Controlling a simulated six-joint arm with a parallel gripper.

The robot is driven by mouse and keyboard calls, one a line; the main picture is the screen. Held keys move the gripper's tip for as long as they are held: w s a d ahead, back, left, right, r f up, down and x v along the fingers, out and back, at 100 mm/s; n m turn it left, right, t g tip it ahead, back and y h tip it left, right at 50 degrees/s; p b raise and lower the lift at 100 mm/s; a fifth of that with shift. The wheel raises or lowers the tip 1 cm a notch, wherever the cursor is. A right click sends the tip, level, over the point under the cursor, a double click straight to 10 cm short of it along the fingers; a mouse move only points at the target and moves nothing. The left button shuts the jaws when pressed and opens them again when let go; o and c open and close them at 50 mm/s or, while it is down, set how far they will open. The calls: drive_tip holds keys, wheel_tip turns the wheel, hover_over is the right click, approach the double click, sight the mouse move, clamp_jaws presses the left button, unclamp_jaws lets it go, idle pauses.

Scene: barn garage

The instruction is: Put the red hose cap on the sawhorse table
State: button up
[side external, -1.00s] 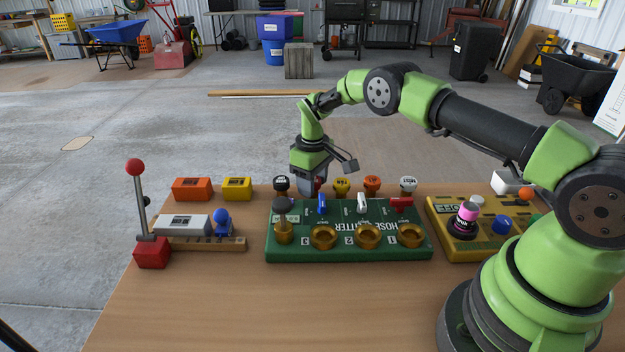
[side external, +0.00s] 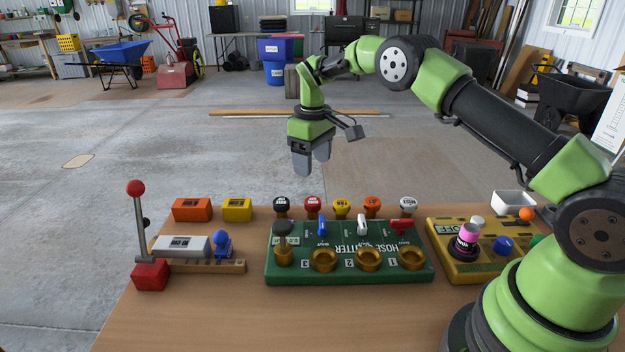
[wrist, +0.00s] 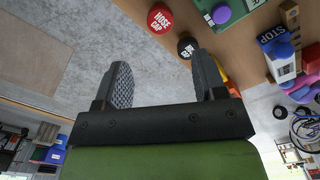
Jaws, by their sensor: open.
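The red hose cap (side external: 312,205) stands upright at the far edge of the wooden table (side external: 200,315), between a black cap (side external: 282,204) and a yellow cap (side external: 342,205). In the wrist view, the red cap (wrist: 160,18) shows its white "HOSE CAP" lettering, beyond the fingertips. My gripper (side external: 312,168) hangs in the air above the red cap, fingers pointing down, apart from it. In the wrist view, my gripper (wrist: 160,65) has its fingers spread with nothing between them.
A green hose splitter board (side external: 350,270) with brass ports stands just in front of the caps. An orange cap (side external: 372,205) and a white cap (side external: 408,205) are to the right. A red-knobbed lever (side external: 135,190) rises at left. The front of the table is clear.

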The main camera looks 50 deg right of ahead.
drive_tip(key=s+a+r+m+t, duration=0.1)
drive_tip(key=s+a+r+t, duration=0.15)
drive_tip(key=s+r, duration=0.45)
drive_tip(key=s+a+r+m+t, duration=0.1)
drive_tip(key=s+a+r+m, duration=0.15)
drive_tip(key=r, duration=0.95)
drive_tip(key=s+a+m+t+y, duration=0.2)
drive_tip(key=s+a+t, duration=0.1)
drive_tip(key=s, duration=1.6)
drive_tip(key=shift+s+a+f+m+t, duration=0.15)
drive_tip(key=shift+s+a+m+t, duration=0.25)
drive_tip(key=shift+a, duration=0.3)
